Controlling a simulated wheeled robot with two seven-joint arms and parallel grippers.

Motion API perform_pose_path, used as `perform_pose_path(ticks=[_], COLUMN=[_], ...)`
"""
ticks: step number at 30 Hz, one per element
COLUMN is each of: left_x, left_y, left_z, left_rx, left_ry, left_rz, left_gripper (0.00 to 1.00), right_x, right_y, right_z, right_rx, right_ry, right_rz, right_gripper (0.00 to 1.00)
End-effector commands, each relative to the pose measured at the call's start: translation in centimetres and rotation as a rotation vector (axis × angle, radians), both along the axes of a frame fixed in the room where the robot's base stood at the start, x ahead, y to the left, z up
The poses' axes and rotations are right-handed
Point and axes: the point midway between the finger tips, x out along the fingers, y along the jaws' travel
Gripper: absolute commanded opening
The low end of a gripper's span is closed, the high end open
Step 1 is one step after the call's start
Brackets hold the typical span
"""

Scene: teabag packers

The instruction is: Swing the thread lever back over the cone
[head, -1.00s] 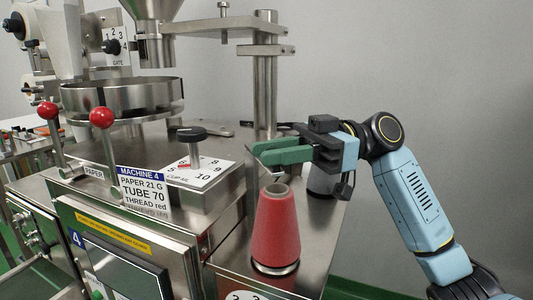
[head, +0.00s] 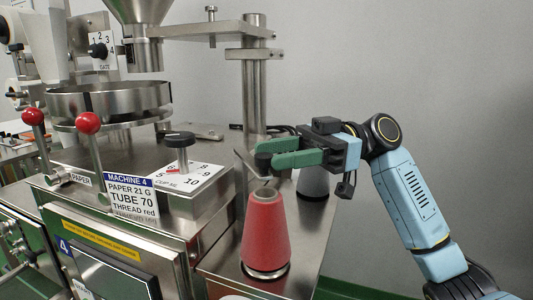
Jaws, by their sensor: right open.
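The red thread cone (head: 265,232) stands upright on the machine's right-hand top, on a round metal base. My right gripper (head: 274,153), with green fingers, is open above and behind the cone, its fingers pointing left. A dark rounded knob (head: 263,161) shows right at its fingertips; I cannot tell whether they touch it. A flat metal piece (head: 248,153) beside the knob may be part of the thread lever, which is largely hidden by the fingers. My left gripper is not in view.
A steel post (head: 254,90) rises behind the gripper. The dial box (head: 190,190), red-knobbed levers (head: 88,123) and round pan (head: 110,100) lie to the left. The space right of the machine is clear.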

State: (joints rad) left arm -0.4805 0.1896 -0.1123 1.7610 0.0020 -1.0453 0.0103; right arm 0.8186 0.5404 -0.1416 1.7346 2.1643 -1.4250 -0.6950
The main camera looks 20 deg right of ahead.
Motion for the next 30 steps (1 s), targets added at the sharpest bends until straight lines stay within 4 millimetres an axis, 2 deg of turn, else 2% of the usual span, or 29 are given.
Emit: perform_pose_path(ticks=[6, 13, 19, 30], left_x=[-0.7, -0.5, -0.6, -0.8], left_y=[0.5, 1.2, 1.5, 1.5], left_z=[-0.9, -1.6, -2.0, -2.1], left_rx=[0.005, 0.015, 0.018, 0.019], left_ry=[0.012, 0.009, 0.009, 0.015], left_rz=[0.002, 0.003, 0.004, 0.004], left_gripper=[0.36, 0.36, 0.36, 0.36], right_x=[0.6, 0.9, 1.0, 1.0], right_y=[-5.2, -9.2, -10.6, -10.6], right_z=[0.1, 0.1, 0.1, 0.0], right_rx=[0.002, 0.002, 0.001, 0.000], right_ry=[0.002, 0.001, 0.000, -0.001], right_rz=[-0.004, -0.002, -0.002, -0.001], right_gripper=[0.45, 0.45, 0.45, 0.45])
